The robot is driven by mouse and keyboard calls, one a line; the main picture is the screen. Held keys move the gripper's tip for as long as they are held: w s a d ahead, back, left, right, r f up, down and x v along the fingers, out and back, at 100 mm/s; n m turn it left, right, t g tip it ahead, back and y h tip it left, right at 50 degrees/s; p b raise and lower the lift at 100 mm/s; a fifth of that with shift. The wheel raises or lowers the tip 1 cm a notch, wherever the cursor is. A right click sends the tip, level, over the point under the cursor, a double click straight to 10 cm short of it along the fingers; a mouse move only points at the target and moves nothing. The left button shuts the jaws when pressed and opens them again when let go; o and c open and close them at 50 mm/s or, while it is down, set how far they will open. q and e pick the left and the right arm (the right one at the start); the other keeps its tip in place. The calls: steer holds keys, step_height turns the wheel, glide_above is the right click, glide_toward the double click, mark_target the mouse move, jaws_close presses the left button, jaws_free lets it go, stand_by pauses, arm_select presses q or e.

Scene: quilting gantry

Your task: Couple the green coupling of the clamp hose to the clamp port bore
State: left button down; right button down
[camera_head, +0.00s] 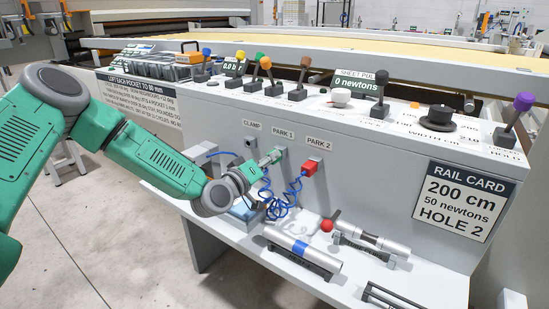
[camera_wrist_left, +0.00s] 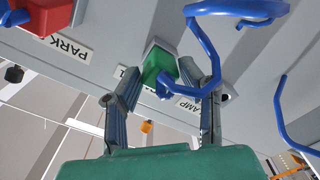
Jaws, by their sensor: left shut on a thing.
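The green coupling (camera_wrist_left: 158,64) sits between the two fingers of my left gripper (camera_head: 268,162) in the left wrist view. The gripper is shut on it. The coupling is at the grey block of the PARK 1 port (camera_head: 279,151), whose label is partly hidden in the wrist view. The blue clamp hose (camera_wrist_left: 196,75) curves away from the coupling. The clamp port bore (camera_head: 250,142) is just left of PARK 1 in the head view, under the CLAMP label, and looks empty. It also shows beside the right finger in the wrist view (camera_wrist_left: 225,97). My right gripper is not in view.
A red coupling (camera_head: 310,168) sits at PARK 2 with a blue hose. Blue hose coils (camera_head: 277,208) hang below the ports. Metal cylinders (camera_head: 304,252) lie in holders on the lower shelf. Several levers (camera_head: 266,67) stand along the console top.

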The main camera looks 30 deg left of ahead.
arm_select(q)
steer(key=shift+s+f, duration=0.1)
steer(key=shift+f, duration=0.1)
steer(key=shift+s, duration=0.15)
steer(key=shift+s+a+r+p, duration=0.15)
steer(key=shift+s+p, duration=0.6)
steer(key=shift+s, duration=0.75)
